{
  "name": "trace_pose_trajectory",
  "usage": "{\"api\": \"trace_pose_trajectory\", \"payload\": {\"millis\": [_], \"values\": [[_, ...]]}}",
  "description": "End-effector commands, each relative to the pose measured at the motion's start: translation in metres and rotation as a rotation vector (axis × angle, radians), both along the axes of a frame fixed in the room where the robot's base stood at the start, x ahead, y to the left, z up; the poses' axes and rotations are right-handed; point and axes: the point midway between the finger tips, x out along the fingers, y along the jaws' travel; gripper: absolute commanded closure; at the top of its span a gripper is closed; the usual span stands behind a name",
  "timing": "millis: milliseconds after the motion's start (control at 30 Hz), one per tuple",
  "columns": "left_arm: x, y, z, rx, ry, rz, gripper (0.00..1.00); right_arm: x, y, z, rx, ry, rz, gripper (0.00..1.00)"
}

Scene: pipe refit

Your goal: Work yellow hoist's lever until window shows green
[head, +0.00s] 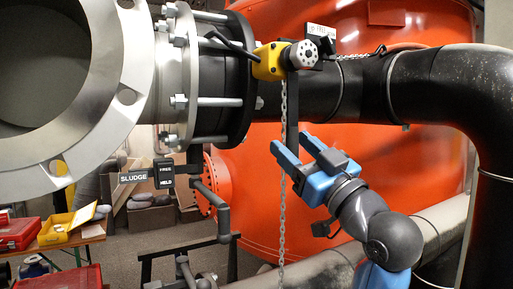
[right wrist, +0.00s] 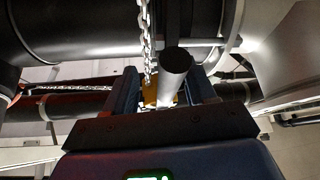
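The yellow hoist (head: 268,62) with its grey round hub (head: 304,54) hangs at the black pipe. A dark lever (head: 292,112) reaches down from it beside a chain (head: 283,205). My right gripper (head: 293,145) is at the lever's lower end, its blue fingers apart. In the right wrist view the lever's rounded end (right wrist: 176,62) stands between the spread fingers (right wrist: 163,90), with gaps visible beside it. The hoist also shows small behind it (right wrist: 149,92). I cannot make out a green window on the hoist. My left gripper is not in view.
A large flange (head: 125,95) and black pipe (head: 460,82) run across the top. A big orange tank (head: 400,165) stands behind. A yellow box (head: 62,236) sits on a bench at lower left.

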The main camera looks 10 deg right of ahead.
Motion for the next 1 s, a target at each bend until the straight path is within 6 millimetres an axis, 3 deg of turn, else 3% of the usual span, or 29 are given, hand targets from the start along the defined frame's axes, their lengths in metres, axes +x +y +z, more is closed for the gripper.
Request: {"api": "trace_pose_trajectory", "payload": {"millis": [100, 367, 1000], "values": [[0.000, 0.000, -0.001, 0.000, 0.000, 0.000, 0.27, 0.005, -0.014, 0.003, -0.034, -0.013, -0.007, 0.49], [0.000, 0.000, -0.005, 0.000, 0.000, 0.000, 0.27, -0.001, -0.016, -0.002, -0.036, -0.014, -0.005, 0.49], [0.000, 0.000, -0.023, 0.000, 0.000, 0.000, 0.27, -0.046, -0.040, -0.030, -0.036, -0.015, -0.004, 0.49]]}}
